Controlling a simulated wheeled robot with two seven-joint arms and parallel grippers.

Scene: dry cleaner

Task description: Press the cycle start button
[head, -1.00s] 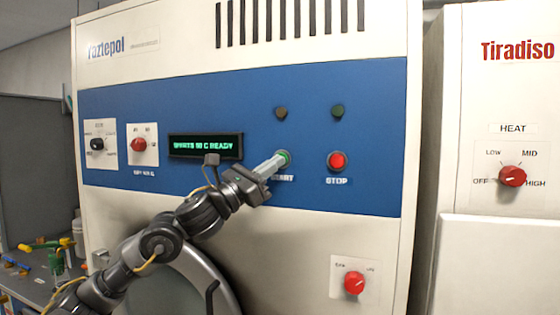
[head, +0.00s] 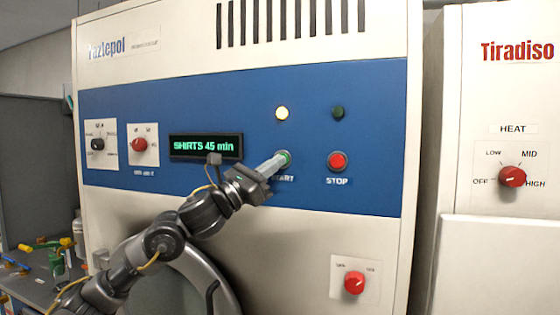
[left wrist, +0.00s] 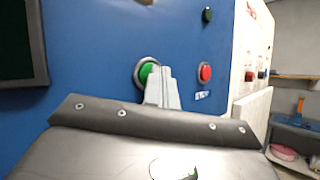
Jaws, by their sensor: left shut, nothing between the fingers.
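The green start button (head: 285,158) sits on the blue panel (head: 370,120) of the machine, above a partly hidden START label. It also shows in the left wrist view (left wrist: 147,72), partly behind my fingers. My left gripper (head: 278,163) is shut and empty, its fingertips at the button; they appear to touch it. The display (head: 206,146) reads "SHIRTS 45 min". The lamp above the start button (head: 282,113) is lit pale yellow. My right gripper is not in view.
The red stop button (head: 337,161) is just right of the start button, under a dark green lamp (head: 338,112). Two selector knobs (head: 97,144) (head: 139,145) are at the panel's left. A red knob (head: 354,283) is lower right. A second machine (head: 480,110) stands at the right.

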